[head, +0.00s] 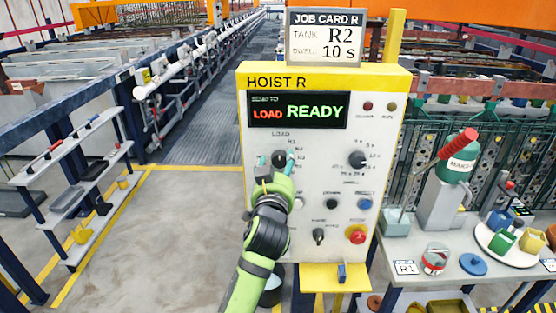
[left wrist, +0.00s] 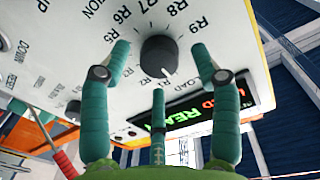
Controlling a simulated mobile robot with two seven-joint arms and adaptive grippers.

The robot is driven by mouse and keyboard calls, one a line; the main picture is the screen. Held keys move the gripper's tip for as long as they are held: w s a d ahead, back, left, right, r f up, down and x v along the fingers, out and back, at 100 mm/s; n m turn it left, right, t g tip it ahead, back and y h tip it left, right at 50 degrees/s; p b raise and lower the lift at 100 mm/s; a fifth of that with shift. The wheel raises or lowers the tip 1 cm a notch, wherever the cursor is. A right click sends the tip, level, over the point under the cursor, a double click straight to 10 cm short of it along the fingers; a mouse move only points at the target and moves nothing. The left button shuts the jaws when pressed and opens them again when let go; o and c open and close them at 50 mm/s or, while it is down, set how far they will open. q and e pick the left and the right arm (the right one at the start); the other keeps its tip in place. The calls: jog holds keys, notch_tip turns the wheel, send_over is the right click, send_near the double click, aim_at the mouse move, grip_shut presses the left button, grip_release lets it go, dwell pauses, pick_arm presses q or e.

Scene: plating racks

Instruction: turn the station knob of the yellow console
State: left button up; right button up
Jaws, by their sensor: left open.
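The yellow-topped console (head: 390,80) labelled HOIST R stands upright in the middle of the head view. Its display (head: 298,110) reads LOAD READY. The station knob (head: 279,157) is a round black knob at the panel's upper left, under the word LOAD. In the left wrist view the knob (left wrist: 158,56) is ringed by labels including R5 to R9, and its white mark points near LOAD. My left gripper (head: 276,160) is open in front of the knob. In the left wrist view its fingers (left wrist: 160,62) flank the knob, with visible gaps. My right gripper is not in view.
A job card (head: 325,38) above the console reads TANK R2, DWELL 10 s. Another black knob (head: 358,158), small switches and a red button (head: 356,234) share the panel.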

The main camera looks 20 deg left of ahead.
pick_arm(q)
jog(key=shift+w+a, duration=0.1)
jog(key=shift+w, duration=0.4)
jog(key=c, duration=1.1)
jog(key=shift+c, duration=0.2)
